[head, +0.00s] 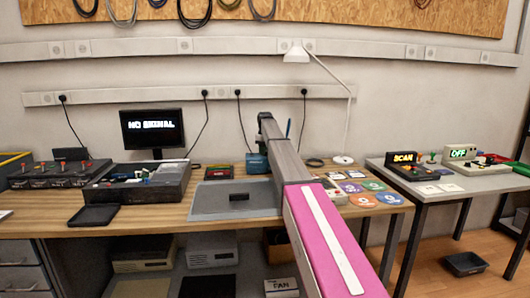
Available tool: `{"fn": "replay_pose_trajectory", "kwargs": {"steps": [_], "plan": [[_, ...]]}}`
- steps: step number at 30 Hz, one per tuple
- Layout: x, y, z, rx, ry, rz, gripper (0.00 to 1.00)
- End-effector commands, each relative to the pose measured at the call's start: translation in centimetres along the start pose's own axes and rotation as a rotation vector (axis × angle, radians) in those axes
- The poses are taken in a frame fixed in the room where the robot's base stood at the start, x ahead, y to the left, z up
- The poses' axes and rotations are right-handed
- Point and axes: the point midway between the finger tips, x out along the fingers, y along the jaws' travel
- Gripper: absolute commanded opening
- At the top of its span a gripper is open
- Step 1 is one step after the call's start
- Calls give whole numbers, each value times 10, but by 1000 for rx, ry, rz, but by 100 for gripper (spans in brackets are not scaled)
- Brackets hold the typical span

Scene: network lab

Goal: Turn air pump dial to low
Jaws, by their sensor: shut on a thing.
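My arm reaches from the bottom right over the wooden workbench (150,212), and its far end bends down above a small blue box (256,163) at the back. My gripper (266,146) is at that far end, mostly hidden by my own arm, and its fingertips do not show clearly. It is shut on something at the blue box. The blue box appears to be the air pump, but its labels are too small to read. The dial and its setting are hidden.
A grey mat (210,203) with a small black block (239,196) lies left of my arm. A monitor (153,128) reads "NO SIGNAL". A white lamp (343,159) and coloured discs (352,187) are right of my arm. A side table (478,187) holds devices showing "SCAN" and "OFF".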

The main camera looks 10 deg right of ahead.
Motion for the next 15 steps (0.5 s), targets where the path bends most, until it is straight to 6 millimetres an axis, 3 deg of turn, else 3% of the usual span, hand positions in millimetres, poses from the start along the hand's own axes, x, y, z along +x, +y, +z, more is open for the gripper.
{"fn": "replay_pose_trajectory", "kwargs": {"steps": [15], "plan": [[-1, 0, 0, -35, 1, 1, 6]]}}
